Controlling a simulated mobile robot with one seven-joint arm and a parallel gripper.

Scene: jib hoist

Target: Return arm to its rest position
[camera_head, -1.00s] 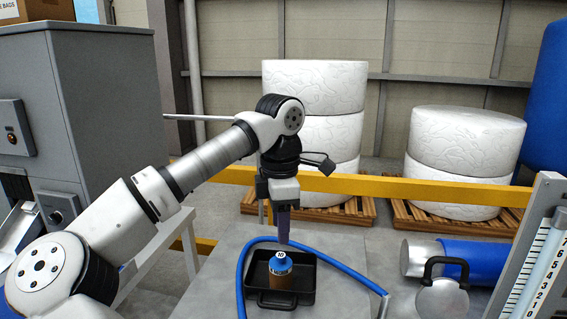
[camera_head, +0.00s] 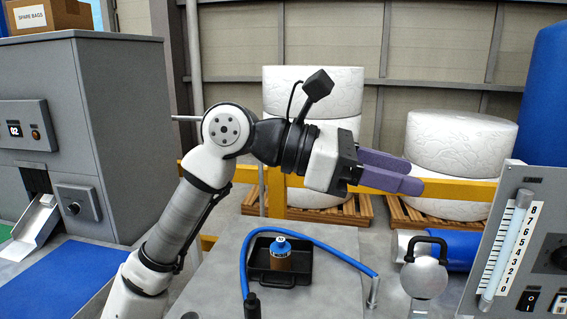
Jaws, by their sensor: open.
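My gripper (camera_head: 412,174) is raised above the table and points right and slightly down. Its two purple fingers are apart and nothing is between them. My arm rises from the lower left and bends at the elbow joint. The gripper is well above and to the right of a brown bottle with a blue cap (camera_head: 280,248), touching nothing that I can see. The bottle stands upright in a black tray (camera_head: 262,275) on the grey table (camera_head: 215,270).
A blue hose (camera_head: 335,250) curves around the tray. A panel with a numbered scale (camera_head: 508,240) stands at the right. A grey machine (camera_head: 105,120) with a chute is at the left. A yellow rail (camera_head: 465,191) and white bales (camera_head: 460,140) are behind.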

